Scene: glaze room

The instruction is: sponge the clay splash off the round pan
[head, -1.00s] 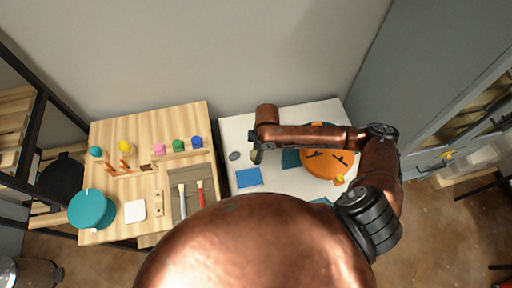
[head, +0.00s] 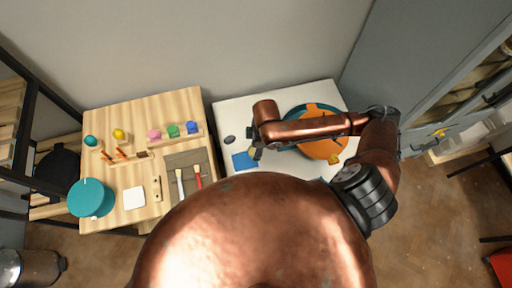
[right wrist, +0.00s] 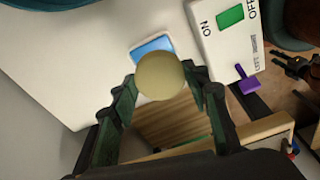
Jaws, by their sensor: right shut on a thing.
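The round pan (head: 294,111) is a teal ring around an orange disc (head: 322,149) on the white table at the right in the head view. My right arm crosses in front of it and hides part of it. I cannot make out the clay splash. My right gripper (head: 255,152) is left of the pan, over the right edge of a blue rectangle (head: 241,162). In the right wrist view my right gripper (right wrist: 160,88) is shut on a round pale-yellow sponge (right wrist: 160,77).
A white box with a green ON/OFF switch (right wrist: 230,15) and a purple lever (right wrist: 245,80) shows in the right wrist view. A dark oval (head: 230,139) lies on the white table (head: 228,118). A wooden table (head: 130,180) with brushes and colored pots stands left. Grey cabinets stand right.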

